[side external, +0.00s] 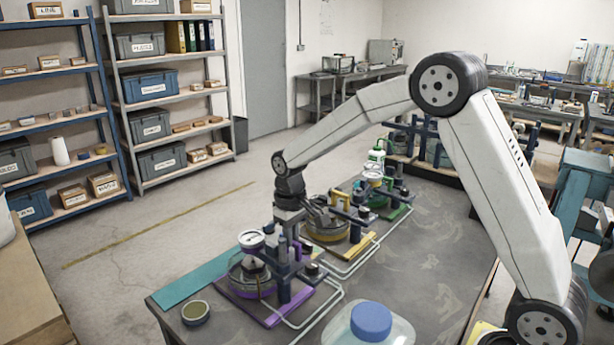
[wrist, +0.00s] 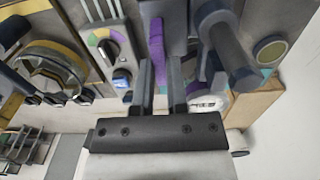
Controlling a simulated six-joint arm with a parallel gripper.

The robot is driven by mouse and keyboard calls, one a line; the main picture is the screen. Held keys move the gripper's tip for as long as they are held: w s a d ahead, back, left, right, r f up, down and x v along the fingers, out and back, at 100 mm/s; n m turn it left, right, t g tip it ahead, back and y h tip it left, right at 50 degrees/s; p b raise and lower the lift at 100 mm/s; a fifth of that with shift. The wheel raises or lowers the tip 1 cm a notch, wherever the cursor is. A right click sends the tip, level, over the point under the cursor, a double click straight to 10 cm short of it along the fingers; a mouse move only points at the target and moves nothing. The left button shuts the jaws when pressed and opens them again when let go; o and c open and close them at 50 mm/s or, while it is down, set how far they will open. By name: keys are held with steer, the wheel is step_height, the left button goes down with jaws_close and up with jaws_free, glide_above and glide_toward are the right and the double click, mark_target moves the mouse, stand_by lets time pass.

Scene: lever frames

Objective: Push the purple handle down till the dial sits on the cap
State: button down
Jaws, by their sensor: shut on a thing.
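The purple handle (wrist: 157,50) shows in the wrist view as an upright purple bar between my two fingers. My gripper (wrist: 161,82) is shut on it. The white-faced dial (side external: 251,238) stands at the left of this frame, above a round glass vessel. In the wrist view the dial (wrist: 208,101) is partly hidden behind my right finger. I cannot clearly make out the cap or the gap below the dial.
A yellow-based frame (side external: 350,244) and a green-based one (side external: 394,214) stand behind on the same bench. White tubing runs along their right side. A blue-capped jar (side external: 371,322) is at the front, and a small round tin (side external: 195,313) is at the front left.

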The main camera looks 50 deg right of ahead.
steer(key=shift+f, duration=0.3)
steer(key=c, duration=0.6)
jaws_free()
steer(key=shift+c, duration=0.2)
steer(key=shift+r, duration=0.15)
steer(key=shift+r, duration=3.8)
steer(key=s+a+f+t, duration=0.1)
steer(key=s+f, duration=0.3)
steer(key=s, duration=0.5)
steer(key=s+a+f+t, duration=0.1)
steer(key=s+f, duration=0.4)
steer(key=s, duration=0.5)
steer(key=shift+f+t, duration=0.2)
steer(key=shift+t, duration=0.1)
